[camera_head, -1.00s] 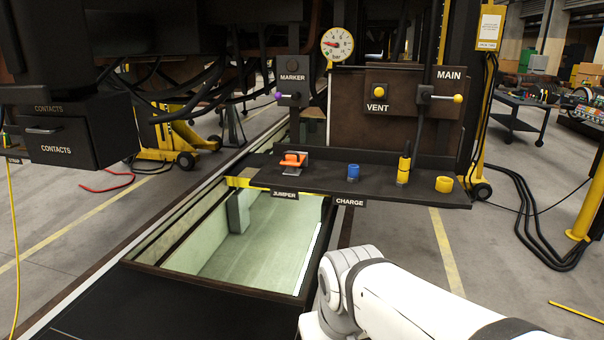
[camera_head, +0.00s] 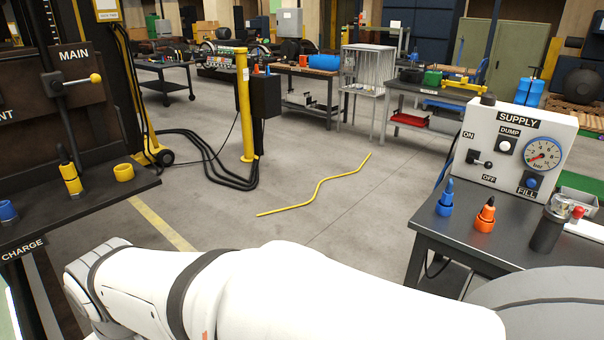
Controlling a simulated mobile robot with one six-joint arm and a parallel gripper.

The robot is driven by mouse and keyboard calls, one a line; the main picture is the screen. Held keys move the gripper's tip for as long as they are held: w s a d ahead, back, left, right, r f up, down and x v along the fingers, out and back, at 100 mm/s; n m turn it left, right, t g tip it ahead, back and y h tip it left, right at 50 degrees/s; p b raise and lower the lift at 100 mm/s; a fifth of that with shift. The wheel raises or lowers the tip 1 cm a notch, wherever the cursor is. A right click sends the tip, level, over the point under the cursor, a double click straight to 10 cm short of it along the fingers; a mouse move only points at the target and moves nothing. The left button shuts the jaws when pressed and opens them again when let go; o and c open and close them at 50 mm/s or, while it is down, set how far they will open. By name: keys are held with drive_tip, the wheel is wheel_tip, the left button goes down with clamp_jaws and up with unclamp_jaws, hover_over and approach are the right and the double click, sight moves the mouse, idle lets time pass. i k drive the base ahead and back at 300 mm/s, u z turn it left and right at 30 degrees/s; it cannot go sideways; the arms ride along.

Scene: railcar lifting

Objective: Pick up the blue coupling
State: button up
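A blue coupling (camera_head: 445,199) with a pointed tip stands upright near the left front corner of the dark supply table (camera_head: 446,252). An orange coupling (camera_head: 485,216) stands to its right. A short blue fitting (camera_head: 8,212) also sits on the dark shelf (camera_head: 92,196) at the left edge, near the CHARGE label. My white arm crosses the bottom of the picture, apart from the blue coupling in the picture. My gripper is out of view.
The white SUPPLY panel (camera_head: 514,150) stands behind the couplings, with a gauge, switch and FILL button. A dark cylinder (camera_head: 549,222) stands to their right. A yellow hose (camera_head: 318,189) lies on open floor. A yellow post (camera_head: 245,105) stands beyond.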

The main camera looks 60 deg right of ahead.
sight(447, 195)
drive_tip(key=z, duration=2.8)
drive_tip(key=i, duration=1.65)
